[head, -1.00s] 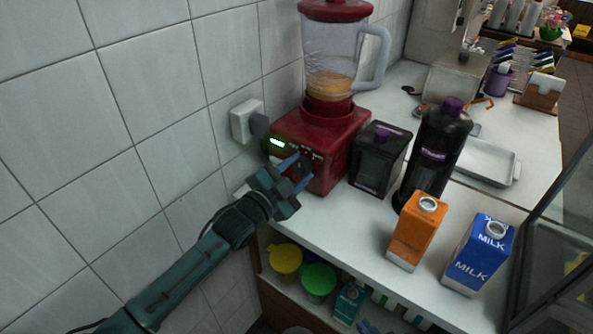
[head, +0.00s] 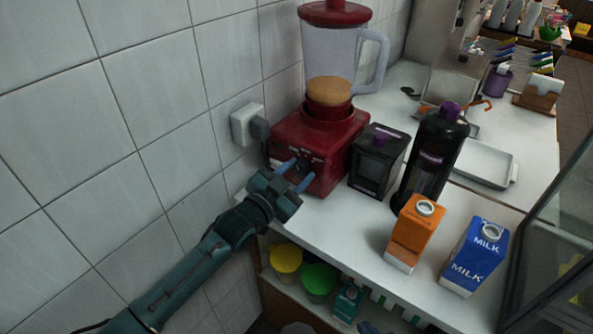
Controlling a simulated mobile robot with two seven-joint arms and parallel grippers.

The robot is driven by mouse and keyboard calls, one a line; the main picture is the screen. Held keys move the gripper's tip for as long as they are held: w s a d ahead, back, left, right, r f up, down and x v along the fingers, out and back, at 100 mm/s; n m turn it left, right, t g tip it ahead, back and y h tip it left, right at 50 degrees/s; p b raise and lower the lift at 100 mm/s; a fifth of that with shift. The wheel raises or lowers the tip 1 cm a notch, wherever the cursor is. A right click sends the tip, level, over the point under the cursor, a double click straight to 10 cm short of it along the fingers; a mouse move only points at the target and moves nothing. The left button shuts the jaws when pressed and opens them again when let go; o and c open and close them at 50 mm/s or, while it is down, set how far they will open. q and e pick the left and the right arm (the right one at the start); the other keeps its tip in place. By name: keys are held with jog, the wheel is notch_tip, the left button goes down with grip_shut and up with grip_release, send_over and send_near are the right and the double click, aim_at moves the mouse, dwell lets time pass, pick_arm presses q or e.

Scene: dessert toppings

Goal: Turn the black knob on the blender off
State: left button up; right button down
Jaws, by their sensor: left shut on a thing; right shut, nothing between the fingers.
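The red blender (head: 312,145) stands on the white counter against the tiled wall. Its clear jug (head: 328,60) holds some orange-tan mix. No light shows on its front panel. My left gripper (head: 294,172) is at the lower front of the base, its blue fingers shut on the black knob, which they mostly hide.
A black container (head: 377,160), a dark bottle (head: 432,155), an orange carton (head: 414,235) and a blue milk carton (head: 476,258) stand right of the blender. A wall plug (head: 246,124) is behind it. Yellow and green tubs (head: 319,281) sit on the shelf below.

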pick_arm(q)
jog(key=shift+n, duration=1.6)
jog(key=o, duration=1)
jog(key=shift+v, duration=6.6)
